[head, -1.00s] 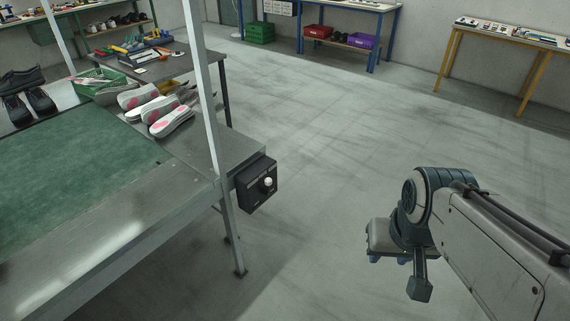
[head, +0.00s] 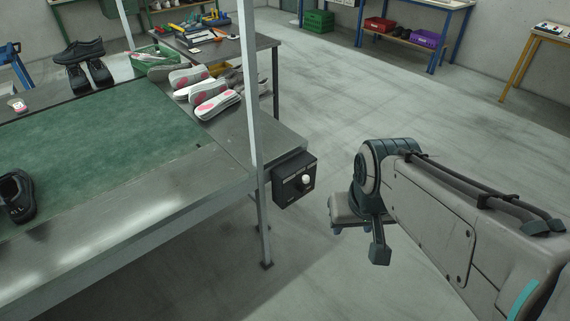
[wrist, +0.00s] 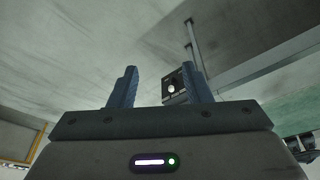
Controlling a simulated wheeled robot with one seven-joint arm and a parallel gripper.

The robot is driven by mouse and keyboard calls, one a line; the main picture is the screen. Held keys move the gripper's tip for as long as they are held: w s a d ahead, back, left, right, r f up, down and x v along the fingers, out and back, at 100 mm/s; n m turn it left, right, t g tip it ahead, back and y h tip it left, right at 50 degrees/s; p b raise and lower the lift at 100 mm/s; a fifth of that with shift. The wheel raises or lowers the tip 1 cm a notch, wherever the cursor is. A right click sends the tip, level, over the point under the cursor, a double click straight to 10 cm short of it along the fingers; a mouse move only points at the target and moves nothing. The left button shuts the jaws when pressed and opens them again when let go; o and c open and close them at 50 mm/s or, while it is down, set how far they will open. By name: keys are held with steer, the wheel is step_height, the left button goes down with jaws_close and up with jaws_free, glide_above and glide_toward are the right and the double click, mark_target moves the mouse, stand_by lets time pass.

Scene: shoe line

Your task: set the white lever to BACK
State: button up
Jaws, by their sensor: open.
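The white lever (head: 306,179) is a small round-looking white knob on the front of a black control box (head: 288,191), fixed at the end of the conveyor frame. Its exact setting is too small to read. The knob also shows in the wrist view (wrist: 171,88), beyond and between my fingers. My gripper (wrist: 158,88) has its two blue-grey fingers apart with nothing between them. In the head view my gripper (head: 352,226) hangs at the arm's end, right of the box and apart from it.
The conveyor (head: 100,136) with its green belt fills the left, with shoes and soles on it. A metal post (head: 251,110) stands just left of the box. A tool table (head: 225,46) stands behind. The floor (head: 400,110) right of the box is clear.

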steer(key=w+d+f+n+t+y+b, duration=0.1)
steer(key=w+d+f+t+b, duration=0.15)
steer(key=w+f+b, duration=0.65)
steer(key=w+d+f+n+t+b, duration=0.15)
steer(key=w+f+t+b, duration=0.25)
steer(key=w+f+b, duration=0.6)
steer(key=w+d+f+n+t+y+b, duration=0.15)
steer(key=w+f+t+b, duration=0.35)
steer(key=w+f, duration=0.5)
steer(key=w+f+n+t+y+b, duration=0.15)
steer(key=w+f+y+b, duration=0.35)
steer(key=f+b, duration=0.5)
steer(key=b+x, duration=0.4)
steer(key=x, duration=0.9)
steer(key=shift+a+r, duration=0.3)
steer(key=shift+r, duration=0.25)
steer(key=shift+w+m, duration=0.1)
steer(key=shift+m, duration=0.15)
jaws_close()
